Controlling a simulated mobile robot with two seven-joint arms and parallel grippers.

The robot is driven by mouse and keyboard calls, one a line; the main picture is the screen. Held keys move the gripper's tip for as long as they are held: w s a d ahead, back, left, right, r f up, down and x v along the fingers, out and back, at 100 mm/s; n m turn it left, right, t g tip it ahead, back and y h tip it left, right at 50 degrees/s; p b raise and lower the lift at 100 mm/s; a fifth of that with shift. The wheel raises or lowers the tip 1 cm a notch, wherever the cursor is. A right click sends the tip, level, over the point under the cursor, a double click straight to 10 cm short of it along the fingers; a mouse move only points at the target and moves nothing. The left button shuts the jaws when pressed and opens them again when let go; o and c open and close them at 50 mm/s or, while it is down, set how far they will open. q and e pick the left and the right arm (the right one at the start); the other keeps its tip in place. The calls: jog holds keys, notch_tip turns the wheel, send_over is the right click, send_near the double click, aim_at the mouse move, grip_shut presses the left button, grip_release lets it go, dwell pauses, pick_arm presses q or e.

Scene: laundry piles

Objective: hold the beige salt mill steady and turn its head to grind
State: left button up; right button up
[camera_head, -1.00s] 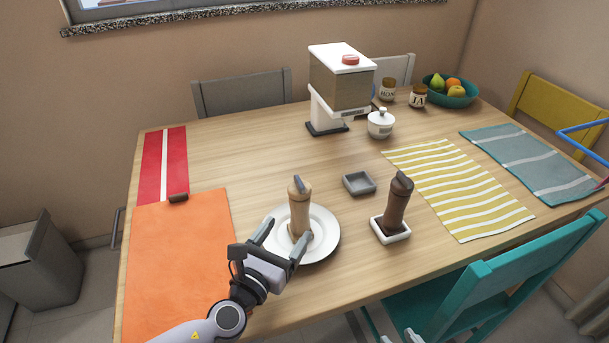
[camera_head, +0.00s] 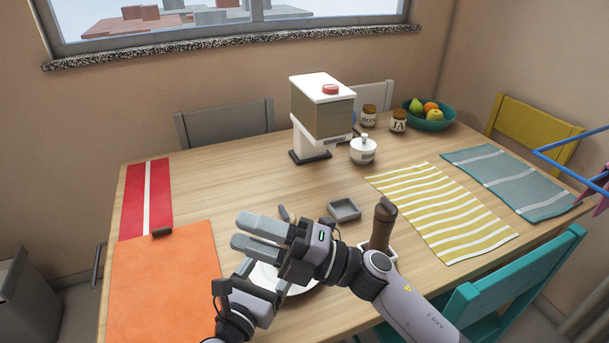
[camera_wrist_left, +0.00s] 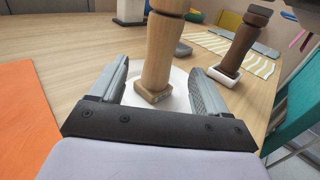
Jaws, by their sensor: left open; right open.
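The beige salt mill (camera_wrist_left: 160,50) stands upright on a white plate (camera_wrist_left: 180,88), between the spread fingers of my left gripper (camera_wrist_left: 160,75), with gaps on both sides. In the head view only the mill's grey-tipped top (camera_head: 284,212) shows; my right gripper hides the rest. My left gripper is low at the plate there, partly covered by the right arm. My right gripper (camera_head: 263,234) is open and empty, its fingers pointing left, in front of the mill as seen from the head. Whether it touches the mill I cannot tell.
A dark brown mill (camera_head: 382,224) stands on a small white tray (camera_wrist_left: 222,76) to the right. A grey square dish (camera_head: 345,209) lies behind. An orange mat (camera_head: 165,285) lies at left. A dispenser (camera_head: 322,110) and white lidded pot (camera_head: 363,151) stand farther back.

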pick_arm(q)
jog(key=shift+w+d, duration=0.1)
jog(key=shift+w, duration=0.15)
jog(key=shift+x, duration=3.3)
pick_arm(e)
jog(key=w+d+r+n+g+h, duration=0.2)
jog(key=w+d+n+h, duration=0.6)
jog(key=n+h, duration=0.8)
jog(key=shift+w+d+r+g+h, duration=0.25)
jog(key=shift+w+g+h, duration=0.5)
jog(key=shift+w, duration=0.45)
